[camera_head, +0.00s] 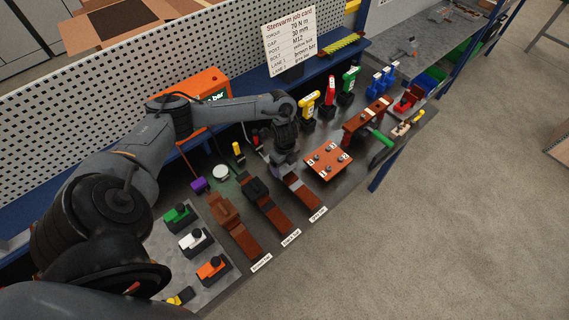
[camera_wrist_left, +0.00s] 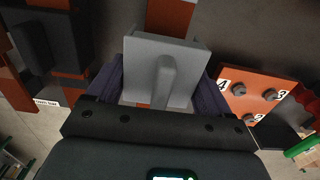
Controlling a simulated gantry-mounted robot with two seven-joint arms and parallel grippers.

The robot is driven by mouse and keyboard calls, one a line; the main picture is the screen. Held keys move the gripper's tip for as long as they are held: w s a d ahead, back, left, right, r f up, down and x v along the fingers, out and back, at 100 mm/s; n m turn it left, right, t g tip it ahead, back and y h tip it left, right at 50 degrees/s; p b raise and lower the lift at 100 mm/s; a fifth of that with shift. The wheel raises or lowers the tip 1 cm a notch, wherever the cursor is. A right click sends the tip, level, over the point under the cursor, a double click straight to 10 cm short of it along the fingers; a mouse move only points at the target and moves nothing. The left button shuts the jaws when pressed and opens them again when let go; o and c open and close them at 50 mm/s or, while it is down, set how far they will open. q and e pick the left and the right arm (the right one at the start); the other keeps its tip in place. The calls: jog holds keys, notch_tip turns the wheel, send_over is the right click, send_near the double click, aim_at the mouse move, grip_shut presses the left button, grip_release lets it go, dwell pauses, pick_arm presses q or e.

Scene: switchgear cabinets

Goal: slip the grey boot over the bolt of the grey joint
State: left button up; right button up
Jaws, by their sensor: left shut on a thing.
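My left gripper (camera_head: 283,158) is shut on the grey boot (camera_wrist_left: 166,70), a grey block with a raised rounded ridge. The fingers grip its two sides in the left wrist view. The boot is over the copper-coloured bar (camera_head: 302,194) of the grey joint, which also shows beyond the boot in the left wrist view (camera_wrist_left: 170,14). The bolt is hidden under the boot and gripper. I cannot tell how far down the boot sits. My right gripper is not in view.
A black boot (camera_head: 257,189) and a brown boot (camera_head: 225,207) sit on the neighbouring bars to the left. An orange plate with numbered bolts (camera_head: 327,161) lies close on the right. A perforated panel (camera_head: 110,95) and orange case (camera_head: 205,88) stand behind.

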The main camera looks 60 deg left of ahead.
pick_arm(q)
jog(key=shift+f+b, duration=0.5)
jog(key=shift+f, duration=0.4)
jog(key=shift+f+b, duration=0.35)
jog(key=shift+f, duration=0.3)
jog(key=o, duration=0.9)
jog(key=shift+r, duration=0.45)
notch_tip(320, 180, up, 9)
jog(key=shift+p, duration=0.95)
jog(key=shift+r, duration=0.45)
